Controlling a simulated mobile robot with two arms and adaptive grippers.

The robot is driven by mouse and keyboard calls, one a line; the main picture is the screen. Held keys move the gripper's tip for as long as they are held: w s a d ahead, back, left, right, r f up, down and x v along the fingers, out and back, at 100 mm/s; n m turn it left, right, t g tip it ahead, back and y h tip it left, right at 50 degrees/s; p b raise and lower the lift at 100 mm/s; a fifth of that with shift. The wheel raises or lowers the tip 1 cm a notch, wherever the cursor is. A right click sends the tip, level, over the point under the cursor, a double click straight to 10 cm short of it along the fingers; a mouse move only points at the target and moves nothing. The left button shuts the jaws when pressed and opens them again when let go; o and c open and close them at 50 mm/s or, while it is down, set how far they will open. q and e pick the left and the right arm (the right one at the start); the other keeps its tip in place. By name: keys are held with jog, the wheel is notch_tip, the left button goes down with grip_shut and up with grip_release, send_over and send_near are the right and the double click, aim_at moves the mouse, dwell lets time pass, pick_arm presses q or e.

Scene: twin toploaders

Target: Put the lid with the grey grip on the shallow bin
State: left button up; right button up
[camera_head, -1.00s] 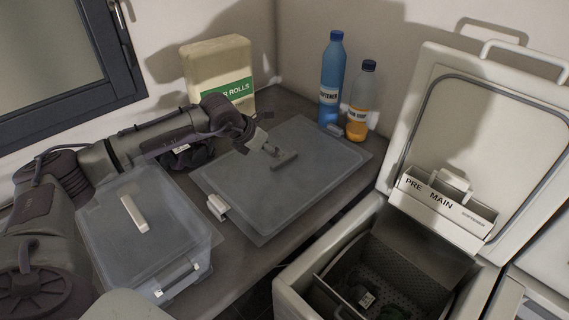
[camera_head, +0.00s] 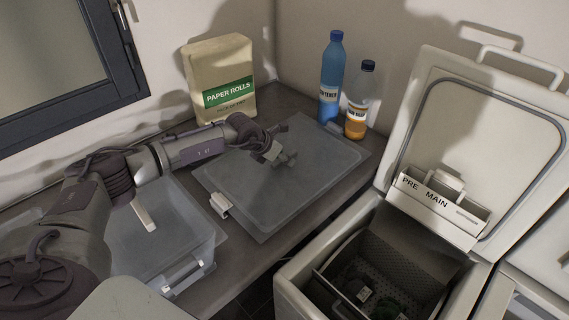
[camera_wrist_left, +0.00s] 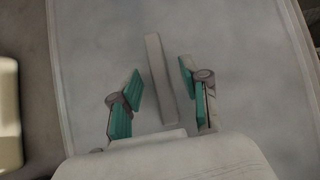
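A wide translucent grey lid (camera_head: 310,188) lies flat and low on the worktop, with a grey bar grip (camera_head: 287,160) at its middle. White handle-like pieces (camera_head: 220,204) show at its left and right edges. I cannot make out bin walls under it. My left gripper (camera_head: 271,152) is over the lid at the grip. In the left wrist view the two teal-padded fingers (camera_wrist_left: 157,98) are apart, one on each side of the grip bar (camera_wrist_left: 160,75), with gaps visible. My right gripper is not in view.
A deeper clear bin (camera_head: 190,265) with a white-gripped lid stands left, partly behind my arm. A paper rolls pack (camera_head: 222,85), a blue bottle (camera_head: 331,80) and an orange-filled bottle (camera_head: 359,105) stand behind. An open toploader (camera_head: 390,265) is right.

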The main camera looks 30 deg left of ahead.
pick_arm(q)
grip_shut()
jog(key=shift+r, duration=0.1)
jog(key=shift+w+r, duration=0.1)
jog(key=shift+r, duration=0.35)
notch_tip(320, 180, up, 27)
jog(key=b, duration=0.5)
jog(key=shift+b, duration=0.4)
